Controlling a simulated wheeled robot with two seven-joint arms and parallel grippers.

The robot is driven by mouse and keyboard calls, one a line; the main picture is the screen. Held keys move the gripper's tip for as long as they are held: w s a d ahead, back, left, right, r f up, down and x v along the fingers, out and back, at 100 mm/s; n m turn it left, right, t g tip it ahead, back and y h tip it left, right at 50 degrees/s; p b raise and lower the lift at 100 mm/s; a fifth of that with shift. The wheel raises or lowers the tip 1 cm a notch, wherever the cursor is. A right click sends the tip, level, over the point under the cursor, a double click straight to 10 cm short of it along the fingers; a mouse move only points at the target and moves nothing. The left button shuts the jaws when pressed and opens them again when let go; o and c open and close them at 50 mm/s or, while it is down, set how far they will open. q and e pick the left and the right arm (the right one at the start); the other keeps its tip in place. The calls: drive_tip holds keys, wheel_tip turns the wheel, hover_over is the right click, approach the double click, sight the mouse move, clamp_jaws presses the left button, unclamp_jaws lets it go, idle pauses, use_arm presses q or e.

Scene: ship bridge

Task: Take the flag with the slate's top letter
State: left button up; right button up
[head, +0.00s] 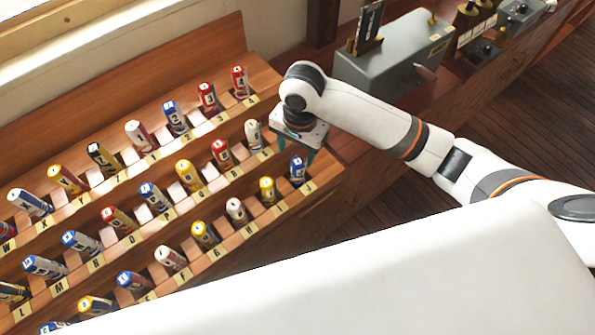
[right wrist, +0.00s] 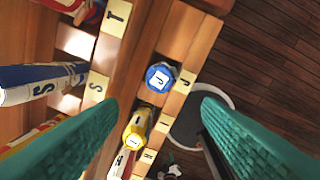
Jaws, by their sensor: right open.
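Rolled flags stand in the slots of a stepped wooden rack (head: 262,75). The blue flag marked J (head: 297,170) stands in the right end slot of a lower row; it also shows in the right wrist view (right wrist: 160,78). My right gripper (head: 303,155) is above that end of the rack. In the right wrist view its teal fingers (right wrist: 158,102) are open, with flag J just past the tips, between their lines. Nothing is held. A dark upright plate (head: 368,27), perhaps the slate, stands on a grey box; its letters are too small to read. My left gripper is out of view.
A yellow flag marked I (right wrist: 137,130) stands beside flag J, and a blue and white flag (right wrist: 45,80) is in the row above, by label S. The grey box (head: 395,62) is behind my right arm. Dark floor planks (head: 480,125) lie beyond the rack.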

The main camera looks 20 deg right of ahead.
sight(301, 160)
drive_tip(key=shift+w+d+r+m, duration=0.45)
drive_tip(key=shift+w+d+m, duration=0.05)
drive_tip(key=shift+d+m, duration=0.1)
drive_tip(key=shift+w+d+h, duration=0.1)
drive_tip(key=shift+d+h, duration=0.1)
drive_tip(key=shift+h, duration=0.1)
drive_tip(key=shift+m, duration=0.3)
wheel_tip(301, 160, down, 6)
drive_tip(key=shift+f+p, duration=0.1)
drive_tip(key=shift+p, duration=0.2)
drive_tip(key=shift+a+f+p, duration=0.2)
drive_tip(key=shift+a+f, duration=0.05)
drive_tip(key=shift+f, duration=1.15)
drive_tip(key=shift+a+f+p, duration=0.2)
drive_tip(key=shift+f, duration=1.15)
drive_tip(key=c, duration=1.1)
